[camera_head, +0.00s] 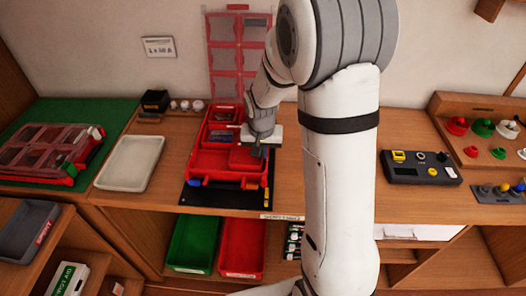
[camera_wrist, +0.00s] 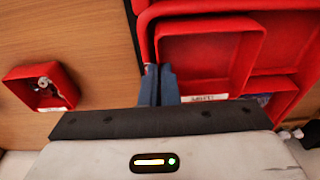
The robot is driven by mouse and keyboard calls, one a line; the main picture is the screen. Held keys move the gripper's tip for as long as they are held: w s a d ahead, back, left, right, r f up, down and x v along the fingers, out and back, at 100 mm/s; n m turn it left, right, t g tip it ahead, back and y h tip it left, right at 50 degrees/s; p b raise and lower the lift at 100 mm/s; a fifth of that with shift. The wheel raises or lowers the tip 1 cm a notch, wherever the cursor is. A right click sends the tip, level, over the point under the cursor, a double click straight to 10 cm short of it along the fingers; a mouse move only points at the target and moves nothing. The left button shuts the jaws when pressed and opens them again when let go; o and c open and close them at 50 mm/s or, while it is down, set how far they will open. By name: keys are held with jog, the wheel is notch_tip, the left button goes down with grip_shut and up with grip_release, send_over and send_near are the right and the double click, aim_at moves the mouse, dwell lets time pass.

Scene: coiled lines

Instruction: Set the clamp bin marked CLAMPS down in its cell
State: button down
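My gripper (camera_wrist: 158,85) has its two dark blue fingers close together on the left wall of a red bin (camera_wrist: 205,28). The bin has a pale label too blurred to read for certain; I take it as the clamp bin. It looks empty and is over the red case (camera_wrist: 146,25); whether it touches the cell floor I cannot tell. In the head view, my gripper (camera_head: 262,145) is over the right side of the open red case (camera_head: 195,172), its tips hidden. The bin (camera_head: 246,158) shows beside it.
A small red bin (camera_wrist: 42,90) with metal pieces sits on the wood left of the case in the wrist view. A pale tray (camera_head: 128,165) and a clear-lidded case (camera_head: 48,150) stand left. A dark device (camera_head: 420,168) stands right. The case's lid (camera_head: 237,60) stands upright.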

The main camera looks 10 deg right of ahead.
jog(key=shift+f, duration=0.1)
jog(key=c, duration=1.6)
grip_release()
jog(key=r, duration=0.5)
jog(key=s+r+b, duration=0.1)
jog(key=r, duration=0.1)
jog(key=shift+s+a+r, duration=0.1)
jog(key=shift+a+r, duration=0.1)
jog(key=shift+r, duration=0.15)
